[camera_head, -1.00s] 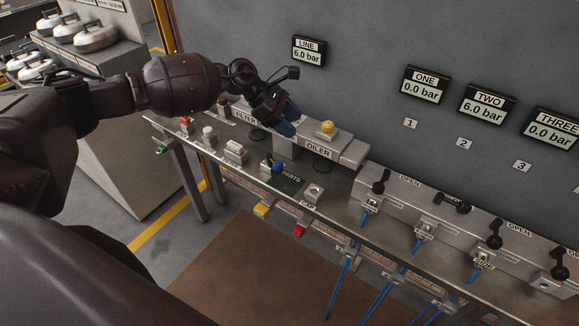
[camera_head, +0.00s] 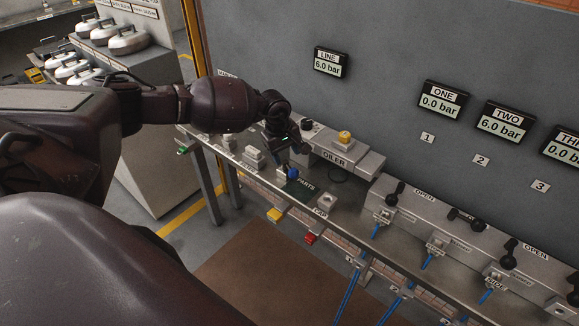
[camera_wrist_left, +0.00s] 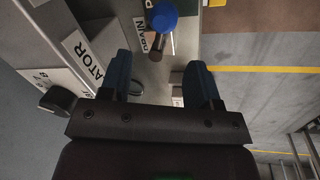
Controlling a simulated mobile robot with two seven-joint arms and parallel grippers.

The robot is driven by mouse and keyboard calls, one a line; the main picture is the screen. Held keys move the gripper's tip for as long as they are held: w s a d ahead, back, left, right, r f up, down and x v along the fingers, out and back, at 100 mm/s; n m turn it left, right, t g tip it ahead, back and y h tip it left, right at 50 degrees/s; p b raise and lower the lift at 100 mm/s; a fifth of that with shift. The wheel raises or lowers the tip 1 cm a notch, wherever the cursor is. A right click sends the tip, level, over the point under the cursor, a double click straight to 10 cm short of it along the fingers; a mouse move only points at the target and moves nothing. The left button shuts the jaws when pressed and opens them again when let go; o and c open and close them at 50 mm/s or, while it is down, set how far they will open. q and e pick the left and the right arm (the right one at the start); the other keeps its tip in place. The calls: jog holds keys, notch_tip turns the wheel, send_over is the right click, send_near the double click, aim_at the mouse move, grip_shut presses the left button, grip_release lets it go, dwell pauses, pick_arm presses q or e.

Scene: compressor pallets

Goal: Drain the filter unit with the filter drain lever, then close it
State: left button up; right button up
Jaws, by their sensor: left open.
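The blue ball knob (camera_head: 292,173) stands on the bench beside the green PARTS mat. In the left wrist view the blue knob (camera_wrist_left: 163,17) tops a metal rod next to a DRAIN label, so it appears to be the filter drain lever. My left gripper (camera_head: 293,148) is just behind and above the knob in the head view. In the left wrist view its two blue fingers (camera_wrist_left: 160,80) are open and empty, with the knob ahead of the gap, apart from them. The filter unit is mostly hidden behind my left arm. My right gripper is out of view.
The oiler block (camera_head: 335,157) with a yellow knob (camera_head: 345,136) stands to the right of my gripper. Black valve handles (camera_head: 395,193) line the bench further right. The LINE gauge (camera_head: 331,62) reads 6.0 bar. A CAP block (camera_head: 325,205) sits at the front.

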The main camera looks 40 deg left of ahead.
aim_at(289, 167)
pick_arm(q)
jog(key=shift+w+d+f, duration=0.1)
jog(key=shift+w+f, duration=0.1)
jog(key=shift+f, duration=0.8)
jog(key=shift+w+d+f, duration=0.1)
jog(key=shift+w+f, duration=0.05)
jog(key=shift+f, duration=0.9)
jog(key=shift+w+d+f, duration=0.1)
jog(key=shift+w+f, duration=0.1)
jog(key=shift+f, duration=0.8)
jog(key=shift+c, duration=0.3)
jog(key=c, duration=0.9)
jog(key=shift+o, duration=0.2)
jog(key=shift+w+d+n+y, duration=0.1)
jog(key=shift+w+n+y, duration=0.15)
jog(key=shift+n, duration=0.8)
jog(key=shift+w+d+n+y, duration=0.1)
jog(key=shift+w+n+y, duration=0.1)
jog(key=shift+n, duration=0.85)
jog(key=o, duration=0.9)
jog(key=shift+r, duration=0.1)
